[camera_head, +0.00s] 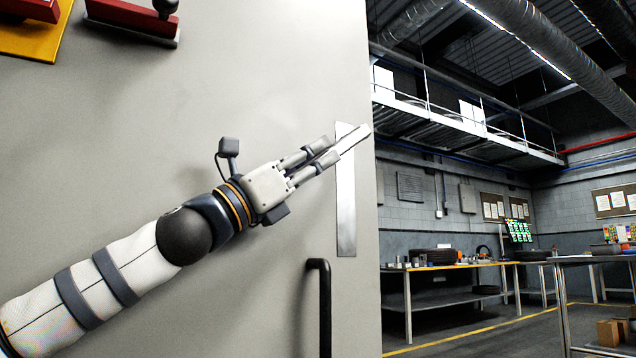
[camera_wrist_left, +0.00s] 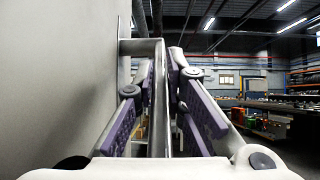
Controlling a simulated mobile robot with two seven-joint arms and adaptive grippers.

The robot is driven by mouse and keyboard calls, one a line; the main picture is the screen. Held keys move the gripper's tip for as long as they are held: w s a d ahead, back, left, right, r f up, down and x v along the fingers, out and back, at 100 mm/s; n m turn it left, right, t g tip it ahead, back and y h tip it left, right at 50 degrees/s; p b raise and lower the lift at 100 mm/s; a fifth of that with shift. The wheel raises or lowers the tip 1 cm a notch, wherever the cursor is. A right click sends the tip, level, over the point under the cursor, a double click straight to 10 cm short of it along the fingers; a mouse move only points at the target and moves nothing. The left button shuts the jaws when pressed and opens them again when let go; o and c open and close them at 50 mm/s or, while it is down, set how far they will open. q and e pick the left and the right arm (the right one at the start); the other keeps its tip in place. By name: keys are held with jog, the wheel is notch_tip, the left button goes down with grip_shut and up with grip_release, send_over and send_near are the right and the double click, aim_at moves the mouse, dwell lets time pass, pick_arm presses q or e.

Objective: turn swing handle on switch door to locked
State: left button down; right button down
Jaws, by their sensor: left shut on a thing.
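The grey switch door (camera_head: 230,60) fills the left and middle of the head view. Its long upright metal plate (camera_head: 346,215) is near the door's right edge. The silver swing handle (camera_head: 354,137) is at the plate's upper end and slants up to the right, out of line with the plate. My left gripper (camera_head: 331,149) is shut on the swing handle. In the left wrist view, the handle (camera_wrist_left: 160,100) runs between the purple-padded fingers (camera_wrist_left: 161,88) and bends left at its far end towards the plate. The fingers hide part of the handle.
A black pull handle (camera_head: 325,300) stands out from the door below the plate. Red-topped parts (camera_head: 133,18) are on the door at the upper left. Right of the door edge is open room with a workbench (camera_head: 455,267) and a table (camera_head: 590,258).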

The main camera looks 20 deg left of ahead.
pick_arm(q)
jog(key=shift+f, duration=0.1)
dwell(0.3)
jog(key=c, duration=1.6)
grip_release()
jog(key=shift+c, duration=0.2)
jog(key=v, duration=1.1)
jog(key=shift+s+a+f, duration=0.2)
jog(key=shift+s+f, duration=0.05)
